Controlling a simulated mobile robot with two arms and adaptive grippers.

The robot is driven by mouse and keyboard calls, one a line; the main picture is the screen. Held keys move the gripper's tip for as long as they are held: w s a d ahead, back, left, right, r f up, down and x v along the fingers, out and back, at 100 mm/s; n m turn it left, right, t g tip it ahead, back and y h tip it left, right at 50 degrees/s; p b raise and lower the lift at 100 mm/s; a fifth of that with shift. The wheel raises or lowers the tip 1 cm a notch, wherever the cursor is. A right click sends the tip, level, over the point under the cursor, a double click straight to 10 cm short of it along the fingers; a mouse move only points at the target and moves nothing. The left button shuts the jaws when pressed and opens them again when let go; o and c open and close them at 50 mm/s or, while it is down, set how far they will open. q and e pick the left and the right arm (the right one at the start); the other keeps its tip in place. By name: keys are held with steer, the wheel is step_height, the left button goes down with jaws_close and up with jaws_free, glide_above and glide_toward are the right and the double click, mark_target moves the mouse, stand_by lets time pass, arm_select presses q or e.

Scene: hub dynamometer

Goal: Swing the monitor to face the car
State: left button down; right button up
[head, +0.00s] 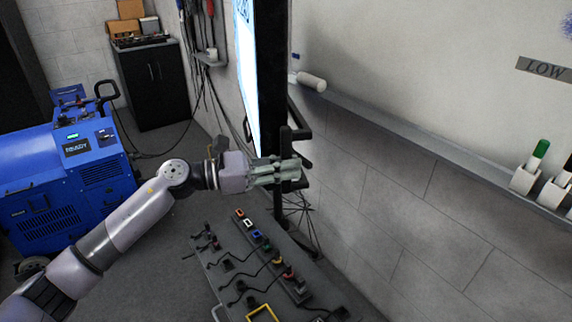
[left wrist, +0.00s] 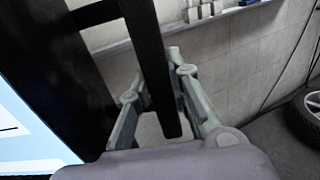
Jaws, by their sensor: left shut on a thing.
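The monitor (head: 270,75) stands almost edge-on in the head view, its thin black side toward me. Its lit screen (head: 246,75) faces left, toward the blue machine's side of the room. My left gripper (head: 291,170) is at the monitor's lower edge, shut on a black upright handle bar. In the left wrist view the black handle bar (left wrist: 152,65) runs down between the two fingers, and a corner of the lit screen shows at lower left (left wrist: 30,135). No car shows in the head view. My right gripper is not in view.
A blue machine (head: 65,170) stands at left, with a black cabinet (head: 152,84) behind it. A low bench with connectors and cables (head: 262,258) lies below my left gripper. A wall ledge (head: 430,146) runs along the right. A wheel (left wrist: 308,118) shows in the left wrist view.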

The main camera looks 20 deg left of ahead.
arm_select(q)
steer(key=w+d+t+p, duration=0.1)
steer(key=w+d+p, duration=0.1)
steer(key=w+d, duration=0.2)
steer(key=w+d+n+t+y+p, duration=0.1)
steer(key=w+d, duration=0.4)
steer(key=d, duration=0.5)
steer(key=shift+w+d+n+p, duration=0.3)
steer(key=shift+d+p, duration=0.05)
steer(key=c, duration=1.5)
jaws_free()
steer(key=shift+a, duration=0.1)
steer(key=v, duration=1.2)
steer(key=shift+s+r, duration=0.1)
steer(key=shift+r, duration=0.05)
